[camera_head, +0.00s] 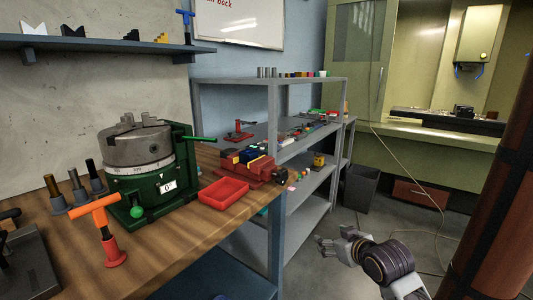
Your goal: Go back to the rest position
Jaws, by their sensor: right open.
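My right gripper (326,243) is at the lower right in the head view, out over the floor. Its fingers are apart and point left, toward the grey shelf unit. I see nothing between them. It is clear of the bench and of everything on it. My left gripper is not in view.
A wooden bench (165,245) fills the left, bearing a green rotary table (165,182), a red vise (243,171), a red tray (224,193) and an orange-handled tool (105,225). A grey shelf unit (274,150) stands behind. A dark bin (361,188) stands on the floor. A reddish-brown column (497,190) rises at right.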

